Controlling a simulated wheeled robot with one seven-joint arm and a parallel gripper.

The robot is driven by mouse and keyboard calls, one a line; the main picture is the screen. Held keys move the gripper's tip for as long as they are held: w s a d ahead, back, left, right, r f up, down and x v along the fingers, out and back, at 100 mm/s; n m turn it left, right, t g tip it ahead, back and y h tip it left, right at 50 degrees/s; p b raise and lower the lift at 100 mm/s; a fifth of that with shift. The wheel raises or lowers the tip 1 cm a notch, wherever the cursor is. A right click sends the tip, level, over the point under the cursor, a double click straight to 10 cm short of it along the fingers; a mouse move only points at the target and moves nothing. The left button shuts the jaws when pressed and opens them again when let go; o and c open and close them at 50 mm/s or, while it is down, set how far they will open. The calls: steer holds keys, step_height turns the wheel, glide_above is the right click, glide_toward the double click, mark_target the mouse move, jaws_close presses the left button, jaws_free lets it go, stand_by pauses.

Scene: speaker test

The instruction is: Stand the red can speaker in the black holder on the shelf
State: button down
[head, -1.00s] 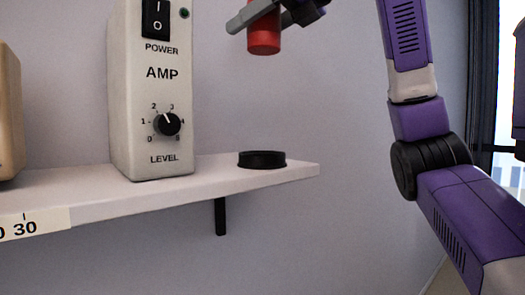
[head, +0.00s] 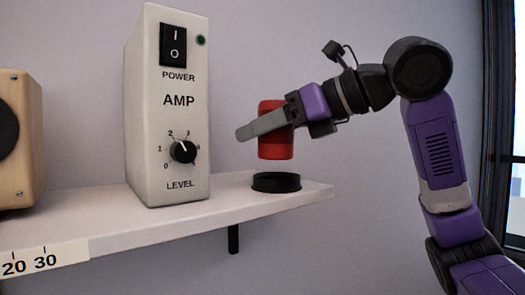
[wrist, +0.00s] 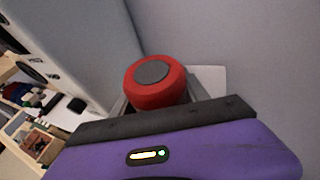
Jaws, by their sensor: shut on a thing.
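The red can speaker (head: 274,148) is upright in my gripper (head: 264,126), which is shut on it. In the head view the can is just above the black holder (head: 276,182), with a small gap between them. The holder is a low round ring near the right end of the white shelf (head: 190,222). In the wrist view the red can (wrist: 157,92) shows its round grey top between the fingers. I cannot make out the holder in the wrist view.
The white amp (head: 168,110) stands on the shelf just left of the can and holder. A wooden speaker box (head: 28,140) is at the far left. The shelf ends shortly right of the holder. A plain wall is behind.

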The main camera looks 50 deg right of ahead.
mark_target(263, 156)
step_height(263, 156, down, 4)
steer(key=shift+r+p, duration=0.2)
steer(key=shift+p, duration=0.15)
steer(key=shift+f, duration=0.15)
steer(key=shift+f+b, duration=0.35)
steer(key=c, duration=0.6)
jaws_free()
steer(key=shift+r, duration=0.15)
